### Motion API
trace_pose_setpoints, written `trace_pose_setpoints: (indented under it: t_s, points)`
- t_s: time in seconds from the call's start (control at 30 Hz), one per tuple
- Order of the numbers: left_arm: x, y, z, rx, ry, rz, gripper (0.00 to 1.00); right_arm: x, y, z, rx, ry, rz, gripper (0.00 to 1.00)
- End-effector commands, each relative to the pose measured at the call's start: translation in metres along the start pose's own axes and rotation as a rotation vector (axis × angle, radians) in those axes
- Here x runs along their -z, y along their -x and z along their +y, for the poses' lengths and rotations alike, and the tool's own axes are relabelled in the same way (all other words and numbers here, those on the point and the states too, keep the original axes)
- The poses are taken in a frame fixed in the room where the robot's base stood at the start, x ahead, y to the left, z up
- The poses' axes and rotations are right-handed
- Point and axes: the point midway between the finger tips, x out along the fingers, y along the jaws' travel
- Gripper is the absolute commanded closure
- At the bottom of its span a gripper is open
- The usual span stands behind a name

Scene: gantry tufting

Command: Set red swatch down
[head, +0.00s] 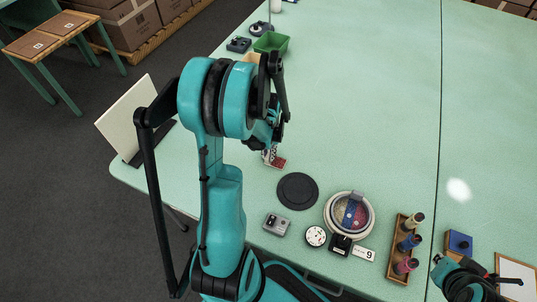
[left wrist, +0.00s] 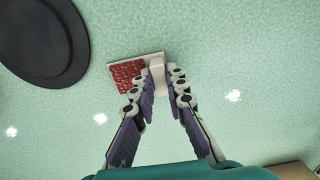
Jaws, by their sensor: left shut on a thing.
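The red swatch (left wrist: 127,76) has a speckled red face on a pale backing with a pale raised tab. In the left wrist view my left gripper (left wrist: 165,80) is shut with its fingertips on the tab. In the head view the swatch (head: 279,162) shows just below my left gripper (head: 271,146), over the left part of the pale green table (head: 370,110). I cannot tell whether it touches the tabletop. My right gripper (head: 463,272) is at the bottom right, and its fingers are not clear.
A dark round disc (head: 298,191) lies close to the swatch. A round device (head: 349,213) with red and blue inside and a wooden rack (head: 402,247) of spools stand to the right. A white panel (head: 134,115) stands at the left edge. The table's middle is clear.

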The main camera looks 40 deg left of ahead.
Motion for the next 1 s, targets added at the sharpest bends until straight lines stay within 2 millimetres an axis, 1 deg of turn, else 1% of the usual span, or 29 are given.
trace_pose_setpoints:
  t_s: [0.1, 0.23, 0.27, 0.3, 0.33, 0.6, 0.73, 0.87, 1.0]
  points:
    - [0.000, 0.001, 0.000, 0.000, 0.000, 0.000, 1.00, 0.001, 0.001, 0.000, 0.000, 0.000, 0.000, 1.00]
    - [0.000, -0.003, 0.000, 0.000, 0.000, 0.000, 1.00, -0.002, -0.003, 0.000, 0.000, 0.000, 0.000, 1.00]
    - [0.000, -0.004, 0.000, 0.000, 0.000, 0.000, 0.84, -0.002, -0.003, 0.000, 0.000, 0.000, 0.000, 1.00]
    - [0.000, -0.003, 0.000, 0.000, 0.000, 0.000, 0.74, -0.002, -0.002, 0.000, 0.000, 0.000, 0.000, 1.00]
    - [0.000, -0.002, 0.000, 0.000, 0.000, 0.000, 0.66, -0.001, -0.002, 0.000, 0.000, 0.000, 0.000, 1.00]
    - [0.000, -0.002, 0.000, 0.000, 0.000, 0.000, 0.66, -0.001, -0.002, 0.000, 0.000, 0.000, 0.000, 1.00]
    - [0.000, 0.004, 0.000, 0.000, 0.000, 0.000, 0.66, 0.002, 0.003, 0.000, 0.000, 0.000, 0.000, 1.00]
    - [0.000, 0.025, 0.000, 0.000, 0.000, 0.000, 0.66, 0.007, 0.009, 0.000, 0.000, 0.000, 0.000, 1.00]
    - [0.000, 0.058, 0.000, 0.000, 0.000, 0.000, 0.66, 0.014, 0.019, 0.000, 0.000, 0.000, 0.000, 1.00]
